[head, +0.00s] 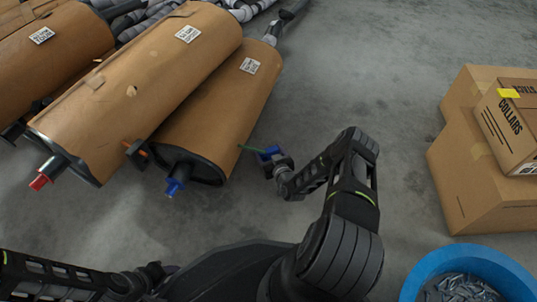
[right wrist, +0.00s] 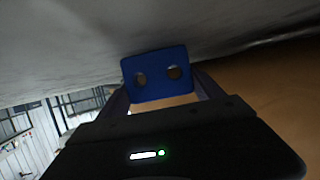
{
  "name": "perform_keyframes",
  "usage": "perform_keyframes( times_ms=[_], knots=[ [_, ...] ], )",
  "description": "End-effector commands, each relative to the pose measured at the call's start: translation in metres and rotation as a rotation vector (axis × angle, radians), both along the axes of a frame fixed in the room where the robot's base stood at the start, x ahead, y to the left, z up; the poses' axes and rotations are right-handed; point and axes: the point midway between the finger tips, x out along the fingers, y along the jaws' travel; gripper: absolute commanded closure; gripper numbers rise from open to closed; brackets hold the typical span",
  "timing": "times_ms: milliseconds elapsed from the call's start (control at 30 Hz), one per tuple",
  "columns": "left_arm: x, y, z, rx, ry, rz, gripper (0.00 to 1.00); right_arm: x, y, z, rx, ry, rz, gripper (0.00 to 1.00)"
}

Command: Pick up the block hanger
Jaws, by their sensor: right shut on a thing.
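The block hanger is a blue block with two round holes. It shows in the head view (head: 268,154) beside the right end of the lower wrapped muffler, and large in the right wrist view (right wrist: 157,74). My right gripper (head: 272,160) is shut on it, with a finger on each side in the right wrist view. A thin green rod (head: 246,148) sticks out of the muffler toward the block; I cannot tell whether they touch. My left arm shows at the lower left of the head view, but its gripper is not visible.
Brown-wrapped mufflers (head: 150,75) lie at the upper left, with a red tip (head: 40,181) and a blue tip (head: 174,187). A dark block (head: 137,154) sits by an orange rod. Cartons (head: 470,170) and a blue bin (head: 465,250) stand right. Grey floor between is clear.

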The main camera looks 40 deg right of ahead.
Motion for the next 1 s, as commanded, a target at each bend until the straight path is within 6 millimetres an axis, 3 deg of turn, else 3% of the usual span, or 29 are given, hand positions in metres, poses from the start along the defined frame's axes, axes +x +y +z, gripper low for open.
perform_keyframes(
  times_ms=[367,667,867,1000],
  knots=[
    [0.000,0.000,0.002,0.000,0.000,0.000,0.51,0.000,0.000,0.003,0.000,-0.001,0.000,0.65],
    [-0.004,-0.001,0.027,0.004,0.002,-0.002,0.51,0.000,0.000,0.041,-0.001,-0.001,0.001,0.65],
    [-0.007,-0.002,0.041,0.007,0.004,-0.004,0.51,-0.040,0.011,0.039,0.002,0.005,0.000,0.65],
    [-0.009,-0.003,0.054,0.010,0.005,-0.006,0.51,-0.079,0.021,0.040,0.003,0.004,-0.001,0.65]
  ],
)
